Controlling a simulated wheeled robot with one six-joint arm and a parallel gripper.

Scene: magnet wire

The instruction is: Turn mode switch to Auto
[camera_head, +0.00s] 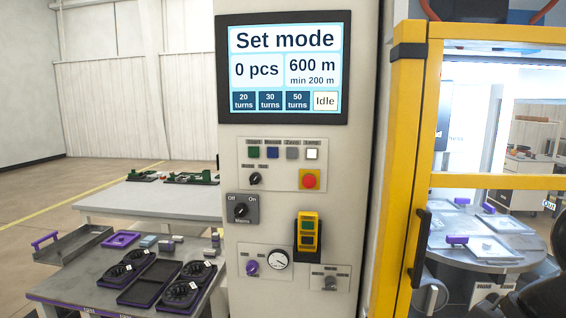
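A small black rotary knob (254,178) sits on the upper button panel of the pale control column, below a row of buttons. It has two small labels above it that are too small to read, so I take it as the likely mode switch. I cannot tell which label it points to. The screen (284,68) above reads "Set mode", "0 pcs", "600 m" and "Idle". My gripper is not visible. Dark parts at the lower right edge seem to belong to my arm, and nothing of mine touches the panel.
A yellow-framed door (398,170) stands right. Tables with trays (150,283) stand left.

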